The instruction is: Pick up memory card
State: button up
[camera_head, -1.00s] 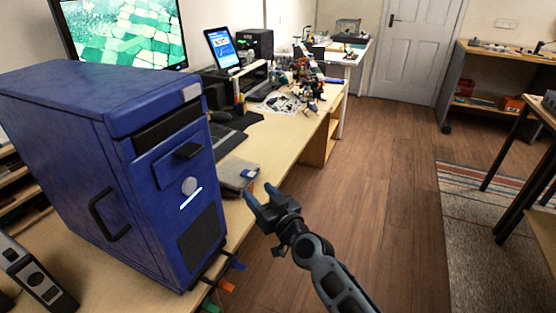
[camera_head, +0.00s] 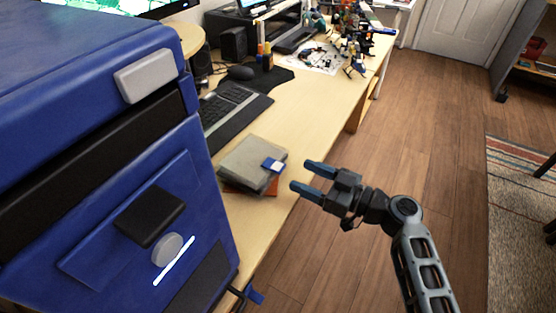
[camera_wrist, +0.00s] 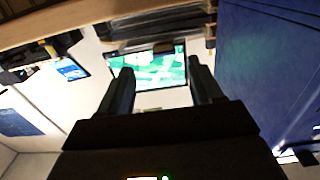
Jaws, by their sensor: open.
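The memory card (camera_head: 272,165), small and blue with a white label, lies on top of a grey book-like stack (camera_head: 246,158) near the front edge of the desk. My gripper (camera_head: 306,178) is open and empty. In the head view its two fingers point left toward the card, with a gap between them and the stack. The wrist view also shows my gripper (camera_wrist: 158,85) with its fingers apart and nothing between them. I cannot make out the card in the wrist view.
A large blue computer tower (camera_head: 95,160) stands close at left on the desk (camera_head: 290,130). Small robot parts (camera_head: 352,45) crowd the far desk. Open floor (camera_head: 420,120) lies right of the desk.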

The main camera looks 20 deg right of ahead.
aim_at(274, 165)
jog(key=p+x, duration=0.1)
jog(key=x, duration=0.4)
jog(key=shift+s+a, duration=0.15)
jog(key=shift+a, duration=0.05)
jog(key=shift+c, duration=0.4)
jog(key=c, duration=1)
